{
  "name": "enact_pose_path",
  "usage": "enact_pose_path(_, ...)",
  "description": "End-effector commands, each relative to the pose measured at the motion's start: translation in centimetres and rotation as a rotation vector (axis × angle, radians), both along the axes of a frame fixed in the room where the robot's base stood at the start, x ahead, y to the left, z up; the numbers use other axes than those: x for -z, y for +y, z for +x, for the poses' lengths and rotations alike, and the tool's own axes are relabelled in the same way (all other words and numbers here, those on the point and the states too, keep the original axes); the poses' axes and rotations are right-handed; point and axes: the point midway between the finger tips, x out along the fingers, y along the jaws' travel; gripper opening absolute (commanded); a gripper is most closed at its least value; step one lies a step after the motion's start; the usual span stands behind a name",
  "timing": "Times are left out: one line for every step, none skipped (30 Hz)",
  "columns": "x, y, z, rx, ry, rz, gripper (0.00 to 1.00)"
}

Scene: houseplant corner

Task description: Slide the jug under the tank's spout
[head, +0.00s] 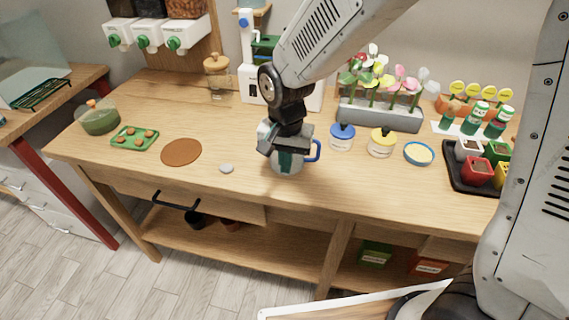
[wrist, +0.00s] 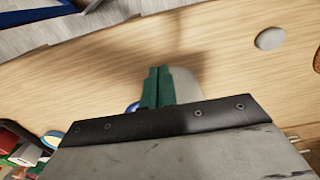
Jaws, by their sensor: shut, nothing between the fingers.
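The jug (head: 317,150) is pale grey with a blue handle on its right side, and stands near the front middle of the bench. My gripper (head: 289,168) points down at it and hides part of its body. In the wrist view, my green fingers (wrist: 157,86) are together with nothing between them. The grey jug (wrist: 186,85) shows just beside and behind them; I cannot tell whether they touch it. A white upright unit with a blue part (head: 247,60) stands at the back, partly behind my arm. I cannot clearly make out the tank's spout.
A blue-lidded jar (head: 342,138), a yellow-lidded jar (head: 381,143) and a blue dish (head: 418,153) stand right of the jug. A grey stone (head: 226,168) and a brown round mat (head: 181,152) lie left. A planter (head: 380,118) stands behind. Bench between mat and white unit is mostly clear.

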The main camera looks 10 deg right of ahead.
Motion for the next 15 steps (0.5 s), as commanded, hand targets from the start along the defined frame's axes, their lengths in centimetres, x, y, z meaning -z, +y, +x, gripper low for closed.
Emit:
enact_pose_path(0.0, 0.0, 0.0, 0.000, 0.000, 0.000, 0.00)
enact_pose_path(0.0, 0.0, 0.0, 0.000, 0.000, 0.000, 0.00)
enact_pose_path(0.0, 0.0, 0.0, 0.000, 0.000, 0.000, 0.00)
enact_pose_path(0.0, 0.0, 0.1, 0.001, 0.000, 0.000, 0.00)
enact_pose_path(0.0, -0.1, 0.3, 0.002, 0.000, 0.000, 0.00)
enact_pose_path(0.0, -0.3, 0.8, 0.003, 0.001, -0.001, 0.00)
enact_pose_path(0.1, -0.5, 1.2, 0.004, 0.001, -0.001, 0.00)
enact_pose_path(0.1, -0.7, 1.8, 0.005, 0.001, -0.001, 0.00)
enact_pose_path(0.1, -1.0, 2.8, 0.006, 0.001, 0.000, 0.00)
enact_pose_path(0.1, -1.3, 3.6, 0.007, 0.001, -0.001, 0.00)
enact_pose_path(0.1, -1.6, 4.4, 0.006, 0.001, -0.001, 0.00)
enact_pose_path(0.1, -2.1, 5.6, 0.007, 0.002, 0.000, 0.00)
enact_pose_path(0.1, -2.4, 6.4, 0.006, 0.002, 0.000, 0.00)
enact_pose_path(0.1, -2.7, 7.3, 0.007, 0.001, 0.000, 0.00)
enact_pose_path(0.1, -3.1, 8.4, 0.005, 0.001, 0.000, 0.00)
